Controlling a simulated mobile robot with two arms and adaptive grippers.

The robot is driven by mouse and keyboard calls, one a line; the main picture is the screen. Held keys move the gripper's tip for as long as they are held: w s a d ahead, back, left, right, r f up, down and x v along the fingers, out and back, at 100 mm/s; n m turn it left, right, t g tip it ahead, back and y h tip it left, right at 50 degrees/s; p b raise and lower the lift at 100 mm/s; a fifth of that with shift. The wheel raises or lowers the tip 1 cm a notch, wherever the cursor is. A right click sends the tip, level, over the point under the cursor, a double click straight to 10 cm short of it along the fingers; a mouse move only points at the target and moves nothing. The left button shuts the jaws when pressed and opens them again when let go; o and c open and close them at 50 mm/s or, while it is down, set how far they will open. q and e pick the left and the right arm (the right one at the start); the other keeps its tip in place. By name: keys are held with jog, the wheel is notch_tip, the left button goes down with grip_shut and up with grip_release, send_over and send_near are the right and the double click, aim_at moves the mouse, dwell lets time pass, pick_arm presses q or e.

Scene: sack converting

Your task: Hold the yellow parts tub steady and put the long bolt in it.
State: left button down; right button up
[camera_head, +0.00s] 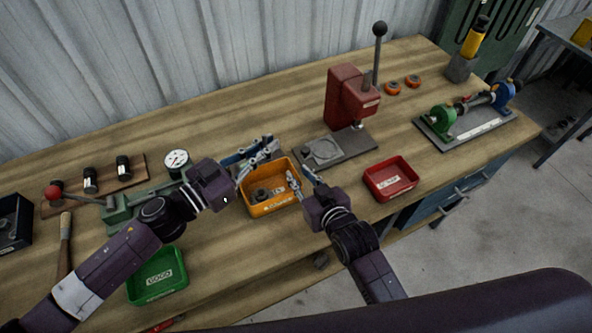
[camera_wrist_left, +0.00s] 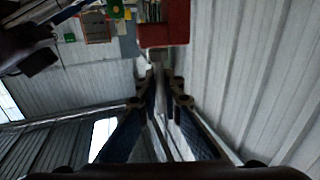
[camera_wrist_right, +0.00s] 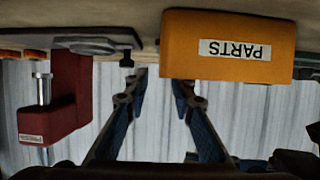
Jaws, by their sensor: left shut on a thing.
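The yellow parts tub (camera_head: 279,206) stands on the bench with dark small parts inside. It also shows in the right wrist view (camera_wrist_right: 226,66), its label upside down. My left gripper (camera_head: 272,145) is above the tub's back edge, shut on a thin grey thing, apparently the long bolt (camera_wrist_left: 158,84), mostly hidden by the fingers. My right gripper (camera_head: 299,176) is open at the tub's right wall, one finger seeming inside and one outside. It shows open in the right wrist view (camera_wrist_right: 160,76). I cannot tell whether it touches the wall.
A red press (camera_head: 347,98) on a grey base stands behind and right of the tub. A red tray (camera_head: 391,193) is to the right, a green tray (camera_head: 157,291) at the front left. A dial gauge stand (camera_head: 177,160) is close to my left arm.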

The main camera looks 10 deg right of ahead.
aim_at(296, 172)
jog(key=shift+x, duration=1.55)
jog(key=shift+c, duration=0.6)
grip_shut()
